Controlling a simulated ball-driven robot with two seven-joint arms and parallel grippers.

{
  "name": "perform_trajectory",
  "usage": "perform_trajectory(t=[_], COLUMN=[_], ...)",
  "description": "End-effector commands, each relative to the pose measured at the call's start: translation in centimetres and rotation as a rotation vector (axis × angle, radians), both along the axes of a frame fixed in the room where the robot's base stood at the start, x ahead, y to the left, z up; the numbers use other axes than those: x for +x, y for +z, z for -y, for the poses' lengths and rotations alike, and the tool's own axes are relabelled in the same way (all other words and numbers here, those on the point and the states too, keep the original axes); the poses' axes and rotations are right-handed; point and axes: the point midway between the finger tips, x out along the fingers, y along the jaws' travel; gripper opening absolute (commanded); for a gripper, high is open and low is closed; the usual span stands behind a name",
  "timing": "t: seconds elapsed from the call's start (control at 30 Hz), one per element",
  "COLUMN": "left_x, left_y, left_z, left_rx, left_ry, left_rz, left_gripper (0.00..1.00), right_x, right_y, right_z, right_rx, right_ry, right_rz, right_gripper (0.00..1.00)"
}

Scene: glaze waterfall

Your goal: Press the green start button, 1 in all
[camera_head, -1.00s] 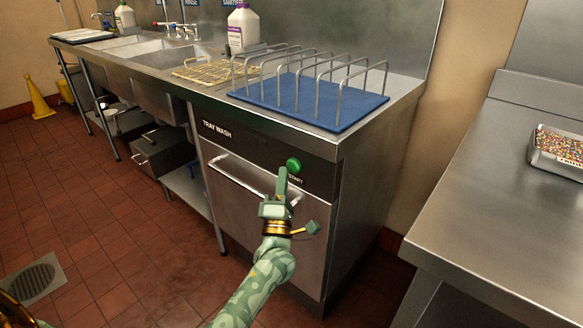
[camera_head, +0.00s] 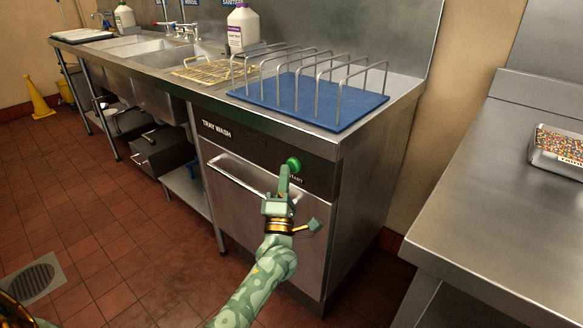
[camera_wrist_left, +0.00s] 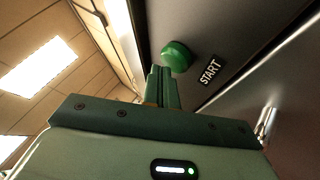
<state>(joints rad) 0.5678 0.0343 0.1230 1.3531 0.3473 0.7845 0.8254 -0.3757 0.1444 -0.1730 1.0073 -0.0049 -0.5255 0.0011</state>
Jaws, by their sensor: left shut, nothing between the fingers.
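The green start button (camera_head: 293,164) is a round knob on the dark upper panel of the tray wash machine (camera_head: 262,225). It also shows in the left wrist view (camera_wrist_left: 177,55), beside a white START label (camera_wrist_left: 211,71). My left gripper (camera_head: 285,168) is shut and empty, its fingertips pointing up at the button and just below it in the head view. In the left wrist view the shut fingers (camera_wrist_left: 161,72) end right by the button's lower left edge. I cannot tell whether they touch it. My right gripper is not in view.
A bar handle (camera_head: 240,179) runs across the machine's door, left of my gripper. A wire rack on a blue mat (camera_head: 262,94) stands on the counter above. A steel table (camera_head: 505,190) with a tray of sprinkles (camera_head: 560,150) is at the right.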

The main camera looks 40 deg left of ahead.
Motion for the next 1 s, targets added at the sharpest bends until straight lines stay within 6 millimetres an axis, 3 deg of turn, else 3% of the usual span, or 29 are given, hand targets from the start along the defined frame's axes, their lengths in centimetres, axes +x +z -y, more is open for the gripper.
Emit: perform_trajectory(t=[1.0], left_x=[0.82], left_y=[-0.03], left_z=[0.07], left_rx=[0.000], left_ry=[0.000], left_rz=[0.000], left_gripper=[0.00], right_x=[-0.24], right_y=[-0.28], right_z=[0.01], right_rx=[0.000], right_ry=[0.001], right_rz=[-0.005], right_gripper=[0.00])
